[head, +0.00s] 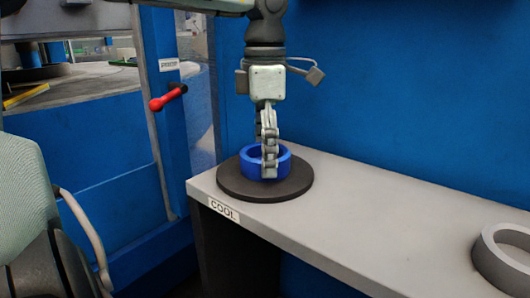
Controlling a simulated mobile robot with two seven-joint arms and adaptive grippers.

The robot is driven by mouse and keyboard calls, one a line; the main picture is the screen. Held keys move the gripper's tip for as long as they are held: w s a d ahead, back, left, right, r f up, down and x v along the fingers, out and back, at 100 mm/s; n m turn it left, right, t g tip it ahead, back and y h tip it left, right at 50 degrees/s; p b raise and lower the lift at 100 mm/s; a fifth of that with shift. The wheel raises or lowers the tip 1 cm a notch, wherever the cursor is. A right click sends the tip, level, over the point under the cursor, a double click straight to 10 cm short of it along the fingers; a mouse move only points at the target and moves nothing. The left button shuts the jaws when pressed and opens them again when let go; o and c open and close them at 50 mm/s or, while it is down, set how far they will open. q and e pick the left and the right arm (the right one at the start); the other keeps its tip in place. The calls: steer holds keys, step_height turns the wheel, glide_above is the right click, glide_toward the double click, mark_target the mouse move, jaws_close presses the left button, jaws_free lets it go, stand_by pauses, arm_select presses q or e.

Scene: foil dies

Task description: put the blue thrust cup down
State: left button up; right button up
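The blue thrust cup (281,163) is a thick blue ring with an open top. It sits upright on a round dark pad (240,187), or very close above it, near the left end of a light grey bench. My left gripper (268,172) points straight down at the cup from above. One finger overlaps the cup's near wall. The other finger is mostly hidden behind it, so I cannot tell whether they grip the cup. My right gripper is not in view.
The light grey bench (375,215) has a "COOL" label (223,209) on its front edge. A grey ring (490,262) lies at its right end, with clear bench between. A blue wall stands behind. A red-handled lever (166,98) sticks out at the left.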

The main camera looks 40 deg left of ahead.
arm_select(q)
steer(key=shift+r, duration=0.1)
steer(key=shift+r, duration=0.3)
step_height(320, 180, up, 12)
steer(key=p, duration=0.1)
steer(key=shift+f, duration=0.25)
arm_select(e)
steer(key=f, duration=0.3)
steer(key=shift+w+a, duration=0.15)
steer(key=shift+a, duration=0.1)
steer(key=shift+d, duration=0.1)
